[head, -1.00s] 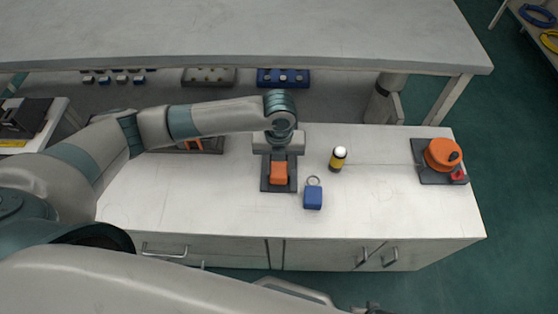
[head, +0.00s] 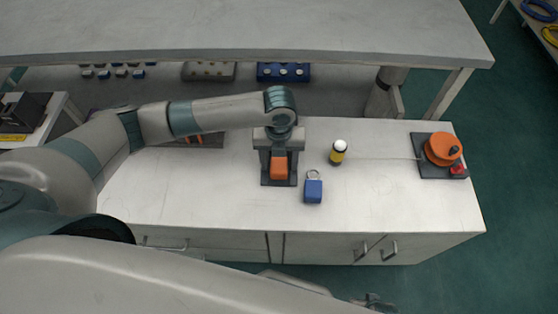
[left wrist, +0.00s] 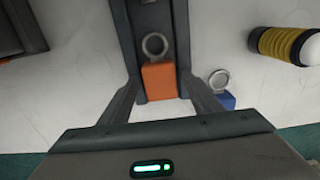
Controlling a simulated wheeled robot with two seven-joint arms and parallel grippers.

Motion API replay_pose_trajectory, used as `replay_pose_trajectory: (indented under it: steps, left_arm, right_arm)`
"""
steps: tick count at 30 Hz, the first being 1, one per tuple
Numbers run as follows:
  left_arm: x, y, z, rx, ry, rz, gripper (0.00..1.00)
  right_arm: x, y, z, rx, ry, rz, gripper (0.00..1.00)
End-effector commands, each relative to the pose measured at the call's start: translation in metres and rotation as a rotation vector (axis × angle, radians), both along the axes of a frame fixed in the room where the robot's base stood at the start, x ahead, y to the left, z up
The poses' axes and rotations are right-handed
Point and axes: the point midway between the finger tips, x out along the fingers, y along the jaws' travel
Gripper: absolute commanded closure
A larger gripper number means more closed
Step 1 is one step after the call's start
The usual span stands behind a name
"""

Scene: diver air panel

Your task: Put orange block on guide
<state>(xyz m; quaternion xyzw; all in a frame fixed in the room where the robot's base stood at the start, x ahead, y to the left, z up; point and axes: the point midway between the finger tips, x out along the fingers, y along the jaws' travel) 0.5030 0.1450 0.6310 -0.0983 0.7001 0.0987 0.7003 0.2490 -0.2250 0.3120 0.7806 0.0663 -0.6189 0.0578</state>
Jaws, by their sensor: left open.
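The orange block (head: 279,167) sits on the dark guide (head: 265,179) near the middle of the bench. In the left wrist view the orange block (left wrist: 160,80) lies on the dark rail of the guide (left wrist: 145,18), with a metal ring (left wrist: 154,45) at its far end. My left gripper (head: 279,154) is over the guide, pointing down. Its fingers (left wrist: 162,86) are apart, one on each side of the block in the wrist view, with gaps visible.
A blue padlock-shaped block (head: 313,190) and a yellow-black cylinder with a white top (head: 338,153) stand right of the guide. A thin line runs from near the cylinder to an orange reel (head: 441,149) on a dark base. Bench surface between them is clear.

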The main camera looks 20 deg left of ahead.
Motion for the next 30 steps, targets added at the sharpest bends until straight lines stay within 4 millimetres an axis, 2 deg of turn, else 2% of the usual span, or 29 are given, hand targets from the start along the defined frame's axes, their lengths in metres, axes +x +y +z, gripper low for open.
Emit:
replay_pose_trajectory:
  steps: [8,18,24,30]
  left_arm:
    - [0.001,0.0,0.022,0.0,-0.003,-0.001,0.43]
    - [0.001,0.0,0.08,-0.001,-0.004,-0.002,0.43]
    - [0.001,-0.001,0.108,-0.001,-0.002,-0.001,0.43]
    - [0.0,0.0,0.121,0.0,0.0,0.001,0.43]
  right_arm:
    - [0.0,0.0,0.0,0.0,-0.001,0.0,0.69]
    - [-0.001,0.0,-0.002,0.0,0.0,0.0,0.69]
    - [-0.001,0.0,-0.002,0.0,-0.002,0.0,0.69]
    - [-0.001,0.0,-0.002,0.0,-0.002,0.0,0.69]
